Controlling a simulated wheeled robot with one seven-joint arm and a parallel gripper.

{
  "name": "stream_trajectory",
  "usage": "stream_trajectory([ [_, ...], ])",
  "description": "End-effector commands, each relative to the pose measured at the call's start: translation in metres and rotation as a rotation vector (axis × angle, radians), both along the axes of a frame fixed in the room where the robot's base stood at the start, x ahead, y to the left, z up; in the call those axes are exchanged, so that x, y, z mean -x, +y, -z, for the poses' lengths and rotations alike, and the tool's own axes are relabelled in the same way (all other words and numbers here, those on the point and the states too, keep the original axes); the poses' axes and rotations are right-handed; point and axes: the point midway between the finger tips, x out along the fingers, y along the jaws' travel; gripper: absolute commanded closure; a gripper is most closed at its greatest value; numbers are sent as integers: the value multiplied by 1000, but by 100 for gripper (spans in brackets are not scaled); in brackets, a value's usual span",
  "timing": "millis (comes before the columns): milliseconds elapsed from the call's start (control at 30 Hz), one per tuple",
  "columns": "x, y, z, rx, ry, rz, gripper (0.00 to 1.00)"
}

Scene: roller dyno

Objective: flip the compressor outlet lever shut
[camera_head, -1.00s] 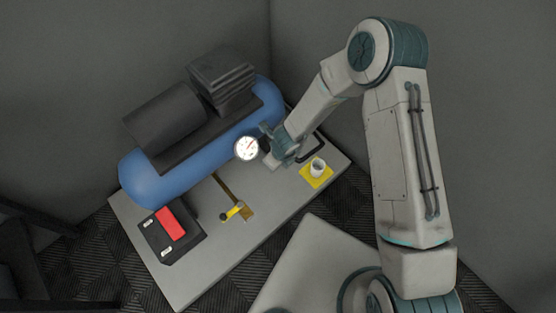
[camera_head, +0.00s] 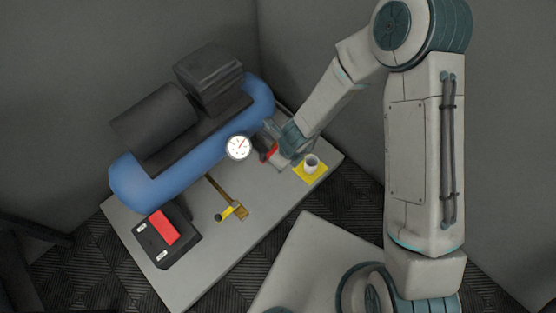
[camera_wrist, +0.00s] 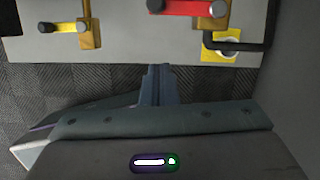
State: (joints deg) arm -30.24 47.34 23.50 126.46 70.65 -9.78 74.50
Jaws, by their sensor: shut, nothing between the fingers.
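Two valve levers show, both on brass bodies. A red lever (camera_head: 270,153) is by the right end of the blue tank, partly hidden by my gripper (camera_head: 284,158); in the wrist view the red lever (camera_wrist: 185,7) lies across the top edge. A yellow lever (camera_head: 229,213) sits nearer the bench front; it is at upper left in the wrist view (camera_wrist: 58,27). The frames do not label either as the compressor outlet. My gripper (camera_wrist: 158,70) is shut and empty, apart from both levers in the wrist view.
The blue tank (camera_head: 165,178) carries dark machinery and a round gauge (camera_head: 238,148). A black box with a red top (camera_head: 163,228) is at the bench's left.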

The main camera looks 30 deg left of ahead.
Motion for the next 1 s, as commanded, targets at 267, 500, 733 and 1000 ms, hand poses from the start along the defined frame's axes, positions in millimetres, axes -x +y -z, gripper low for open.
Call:
stream_trajectory([
  [267, 1, -10, -40, 1, -1, 1, 100],
  [500, 2, -11, -43, 1, 1, 1, 100],
  [733, 2, -11, -43, 1, 1, 1, 100],
  [1000, 1, -11, -44, -1, 0, -1, 100],
])
